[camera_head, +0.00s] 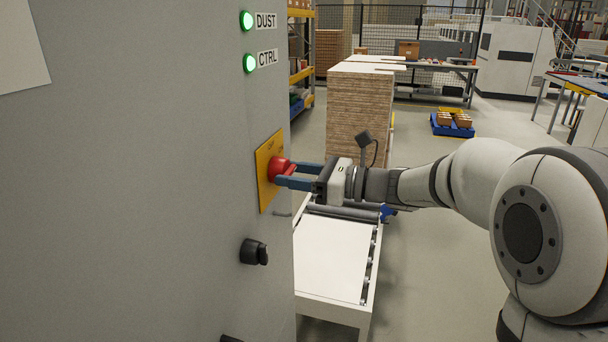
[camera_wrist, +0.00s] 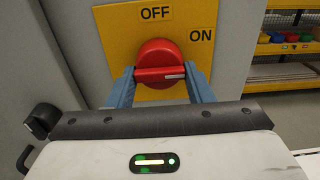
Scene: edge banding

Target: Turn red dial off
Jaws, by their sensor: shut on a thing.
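The red dial (camera_head: 279,168) sits on a yellow plate (camera_head: 264,186) on the side of a grey cabinet. In the wrist view the red dial (camera_wrist: 158,62) has a raised handle bar lying about level, with a white mark at its right end. The yellow plate (camera_wrist: 115,35) reads OFF at the top and ON at the upper right. The white mark points right, below the word ON. My gripper (camera_head: 284,173) reaches in from the right and is shut on the dial's handle. In the wrist view its blue fingers (camera_wrist: 160,82) stand at both ends of the bar.
Green DUST (camera_head: 246,20) and CTRL (camera_head: 250,63) lamps are lit above the plate. A black knob (camera_head: 254,252) sticks out below it. A roller conveyor with a white panel (camera_head: 331,256) stands beside the cabinet, with stacked boards (camera_head: 358,115) behind.

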